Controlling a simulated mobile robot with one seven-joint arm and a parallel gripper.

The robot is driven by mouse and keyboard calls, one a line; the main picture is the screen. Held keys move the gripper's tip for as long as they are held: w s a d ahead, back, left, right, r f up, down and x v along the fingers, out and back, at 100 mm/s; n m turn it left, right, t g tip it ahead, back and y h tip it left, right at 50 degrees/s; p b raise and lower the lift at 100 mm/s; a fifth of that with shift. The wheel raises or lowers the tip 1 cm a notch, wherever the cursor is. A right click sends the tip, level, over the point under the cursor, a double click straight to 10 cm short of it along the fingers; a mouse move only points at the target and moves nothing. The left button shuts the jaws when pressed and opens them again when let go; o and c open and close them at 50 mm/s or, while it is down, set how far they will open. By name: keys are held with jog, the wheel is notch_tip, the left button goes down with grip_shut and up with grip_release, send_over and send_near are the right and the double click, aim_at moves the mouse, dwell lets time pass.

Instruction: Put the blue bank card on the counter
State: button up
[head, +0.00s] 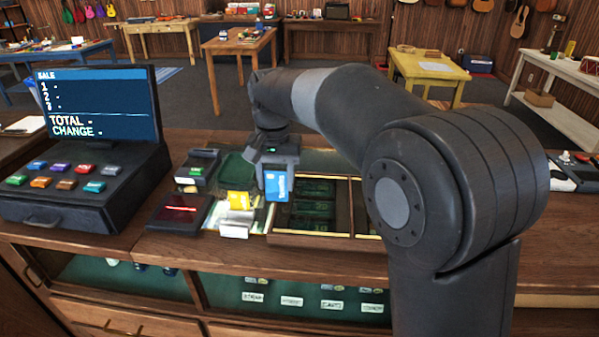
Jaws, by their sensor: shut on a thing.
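The blue bank card (278,187) hangs upright below my gripper (277,168), which is shut on it. The card's face is toward me, with pale lettering running along it. My gripper is above the counter (340,263), between a yellow item and the tray with dark green compartments. I cannot tell exactly how high the card's lower edge is above the surface. The fingertips are mostly hidden behind the card and the gripper body.
A sale register (100,103) with coloured keys stands at left. A card terminal (197,168), a red-lit scanner pad (180,212), a yellow item (239,200) and a white block (235,229) crowd the counter. The wooden tray (312,240) is close right. Bare counter shows at front.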

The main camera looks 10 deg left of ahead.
jog(key=shift+d+r, duration=0.1)
jog(key=shift+d, duration=0.15)
notch_tip(320, 180, up, 5)
jog(key=shift+w+r, duration=0.1)
jog(key=shift+r, duration=0.1)
jog(key=w+d, duration=0.4)
jog(key=d, duration=0.8)
jog(key=w+d, duration=0.4)
jog(key=d, duration=0.7)
jog(key=w+d, duration=0.4)
jog(key=d, duration=0.8)
jog(key=s+d, duration=0.5)
jog(key=d, duration=0.8)
jog(key=s+d, duration=0.4)
jog(key=d, duration=0.9)
jog(key=s+d, duration=0.5)
jog(key=d, duration=0.8)
jog(key=shift+w+a+f, duration=0.8)
jog(key=shift+w+f, duration=1)
jog(key=shift+f, duration=1)
jog(key=shift+w+a+f, duration=0.75)
jog(key=shift+w+f, duration=1.05)
jog(key=shift+f, duration=0.95)
jog(key=shift+w+a+f, duration=0.8)
jog(key=shift+w+f, duration=1)
jog(key=shift+f, duration=1)
